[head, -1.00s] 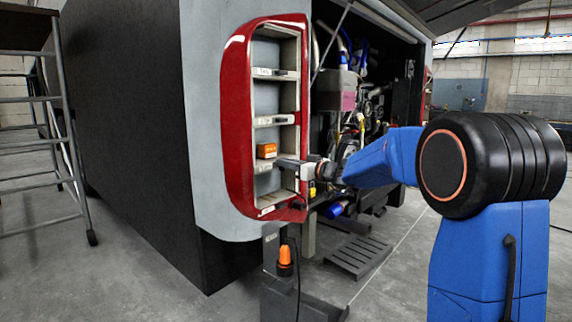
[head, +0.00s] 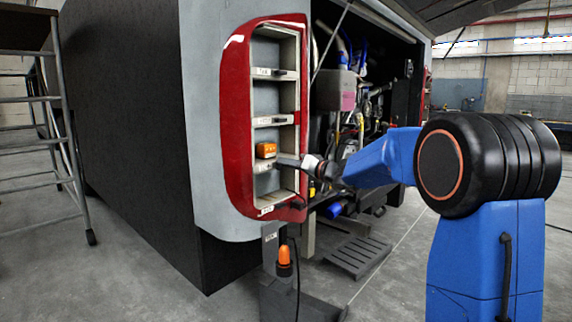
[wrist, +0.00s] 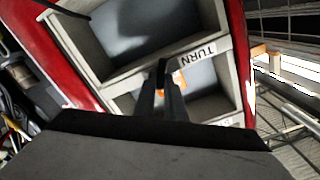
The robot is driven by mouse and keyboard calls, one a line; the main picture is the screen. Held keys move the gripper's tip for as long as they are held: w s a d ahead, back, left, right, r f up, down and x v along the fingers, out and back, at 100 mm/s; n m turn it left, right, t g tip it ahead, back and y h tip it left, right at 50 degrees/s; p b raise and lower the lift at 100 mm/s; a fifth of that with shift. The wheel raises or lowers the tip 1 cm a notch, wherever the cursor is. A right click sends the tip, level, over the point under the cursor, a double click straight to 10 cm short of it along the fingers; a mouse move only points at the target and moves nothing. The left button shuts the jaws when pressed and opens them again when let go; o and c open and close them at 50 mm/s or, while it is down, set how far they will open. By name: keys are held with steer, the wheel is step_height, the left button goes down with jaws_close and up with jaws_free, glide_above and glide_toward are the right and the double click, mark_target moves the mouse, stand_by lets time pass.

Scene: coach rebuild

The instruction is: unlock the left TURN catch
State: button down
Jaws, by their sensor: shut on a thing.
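The red-framed lamp housing (head: 236,130) stands on the coach corner, with pale shelves inside. The TURN label (wrist: 198,53) shows upside down on a pale shelf bar in the wrist view. My gripper (wrist: 163,70) has its dark fingers close together at that bar, just beside the label. They are shut on the dark TURN catch, which they mostly hide, so its angle cannot be told. In the head view my gripper (head: 288,162) reaches the third shelf from the right. An orange lamp block (head: 266,150) sits just above that shelf.
Other labelled bars with dark catches lie above, including the STOP bar (head: 272,120). The open engine bay (head: 355,100) is right of the housing. A post with an orange beacon (head: 284,254) stands below. A ladder (head: 60,130) is far left.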

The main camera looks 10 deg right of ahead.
steer(key=m, duration=0.7)
steer(key=f+m, duration=0.1)
steer(key=m, duration=0.3)
steer(key=shift+w+d, duration=0.15)
steer(key=shift+d, duration=0.1)
steer(key=shift+m, duration=0.3)
steer(key=c, duration=1.8)
jaws_free()
steer(key=v, duration=1.7)
steer(key=shift+d, duration=0.15)
